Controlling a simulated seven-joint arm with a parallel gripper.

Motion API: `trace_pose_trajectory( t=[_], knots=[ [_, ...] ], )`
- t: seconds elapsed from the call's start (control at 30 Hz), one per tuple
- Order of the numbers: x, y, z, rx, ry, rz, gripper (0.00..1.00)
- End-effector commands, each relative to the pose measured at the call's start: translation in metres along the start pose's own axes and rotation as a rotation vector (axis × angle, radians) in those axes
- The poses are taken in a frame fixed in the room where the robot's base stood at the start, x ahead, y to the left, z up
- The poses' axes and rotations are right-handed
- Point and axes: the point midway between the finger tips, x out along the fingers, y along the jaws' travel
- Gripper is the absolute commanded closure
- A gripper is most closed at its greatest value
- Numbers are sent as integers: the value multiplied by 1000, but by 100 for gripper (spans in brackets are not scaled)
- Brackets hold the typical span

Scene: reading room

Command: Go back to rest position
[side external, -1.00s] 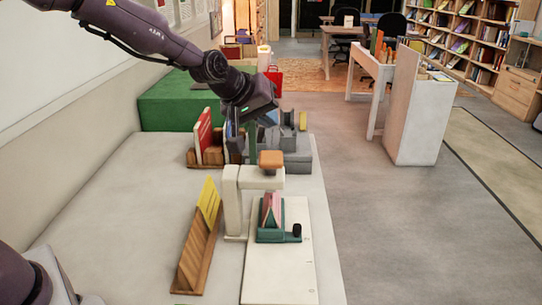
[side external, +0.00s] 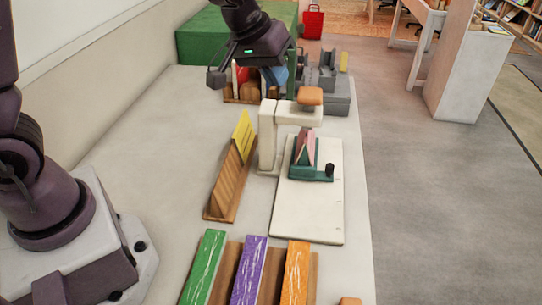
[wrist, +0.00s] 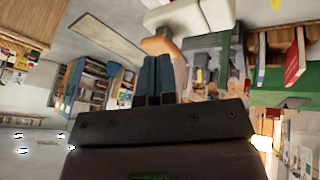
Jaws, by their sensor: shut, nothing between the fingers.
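My gripper (wrist: 156,62) shows in the wrist view with its two blue-grey fingers together and nothing between them. In the side view its dark hand is in the air near the far end of the white table (side external: 150,125). There it overlaps a wooden rack (side external: 240,97) with a red book (side external: 240,76) and partly hides it. The fingertips are hard to make out in that view. The hand is apart from the cream stand (side external: 267,135) with the orange-brown knob (side external: 310,95).
A wooden holder (side external: 224,190) with a yellow card (side external: 242,136) stands mid-table. A teal holder (side external: 305,172) sits on a white board (side external: 306,220). Green (side external: 204,265), purple (side external: 249,270) and orange (side external: 296,272) strips lie at the near edge. A grey device (side external: 325,90) stands at the back right.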

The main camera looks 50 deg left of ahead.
Motion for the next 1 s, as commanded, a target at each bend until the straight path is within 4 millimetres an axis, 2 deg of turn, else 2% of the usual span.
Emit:
trace_pose_trajectory(
  t=[0.03,0.3,0.4,0.5,0.6,0.73,1.0],
  knots=[
    [-17,-4,13,48,-25,-9,100],
    [-102,-39,94,303,-131,-70,100],
    [-128,-53,121,371,-130,-90,100],
    [-146,-63,140,407,-102,-103,100],
    [-159,-67,147,415,-47,-101,100],
    [-170,-66,147,416,12,-91,100],
    [-173,-66,146,414,28,-87,100]
  ],
)
